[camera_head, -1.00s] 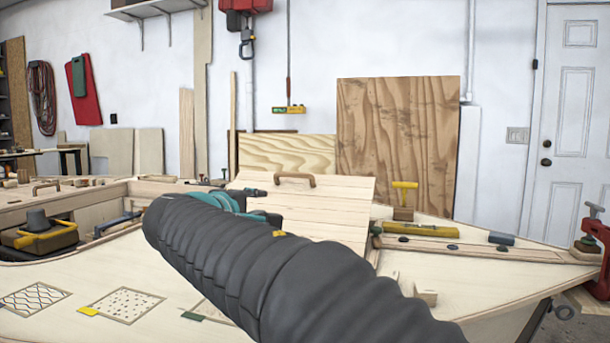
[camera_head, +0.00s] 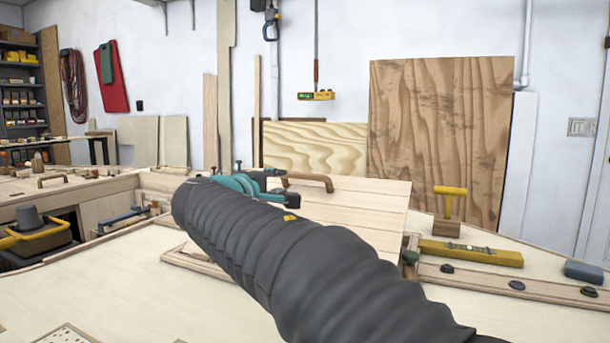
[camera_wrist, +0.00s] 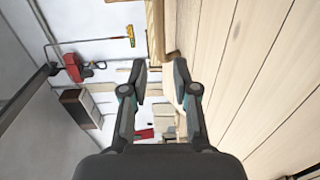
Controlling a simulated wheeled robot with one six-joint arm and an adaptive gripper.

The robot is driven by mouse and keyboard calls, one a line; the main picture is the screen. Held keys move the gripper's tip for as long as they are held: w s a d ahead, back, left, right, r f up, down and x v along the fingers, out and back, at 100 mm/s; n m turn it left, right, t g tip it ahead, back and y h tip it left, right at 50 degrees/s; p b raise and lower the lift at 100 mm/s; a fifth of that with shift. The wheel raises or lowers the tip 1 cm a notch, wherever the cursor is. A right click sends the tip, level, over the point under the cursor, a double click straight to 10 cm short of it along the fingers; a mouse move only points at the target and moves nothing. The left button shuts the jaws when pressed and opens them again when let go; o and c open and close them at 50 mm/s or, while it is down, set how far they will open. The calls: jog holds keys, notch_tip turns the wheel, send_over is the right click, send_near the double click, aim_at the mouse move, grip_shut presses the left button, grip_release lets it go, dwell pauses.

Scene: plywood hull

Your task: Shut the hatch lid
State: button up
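The hatch lid (camera_head: 375,205) is a pale planked panel with a brown bar handle (camera_head: 315,180) near its far edge. It looks tilted up from the deck, though its exact angle is hard to judge. My gripper (camera_head: 277,173) is at the lid's far left, in front of the handle's left end in the picture; my dark sleeved arm hides much of the lid and the hatch opening. In the wrist view, the lid's planks (camera_wrist: 255,75) fill the right side, close beside my gripper (camera_wrist: 161,72). Its two fingers are apart with nothing between them.
A wooden frame edge (camera_head: 185,262) shows left of my arm. On the deck to the right are a yellow level (camera_head: 470,253), a yellow-handled tool on a block (camera_head: 449,205) and a rail (camera_head: 520,285). A yellow-handled item (camera_head: 38,235) sits in a recess at left.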

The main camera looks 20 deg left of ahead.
aim_at(301, 177)
jog(key=w, duration=0.4)
jog(key=w+d+p, duration=0.1)
jog(key=w, duration=0.3)
jog(key=w+f+p, duration=0.1)
jog(key=w, duration=0.3)
jog(key=shift+w+d, duration=0.2)
jog(key=shift+w, duration=0.1)
grip_shut()
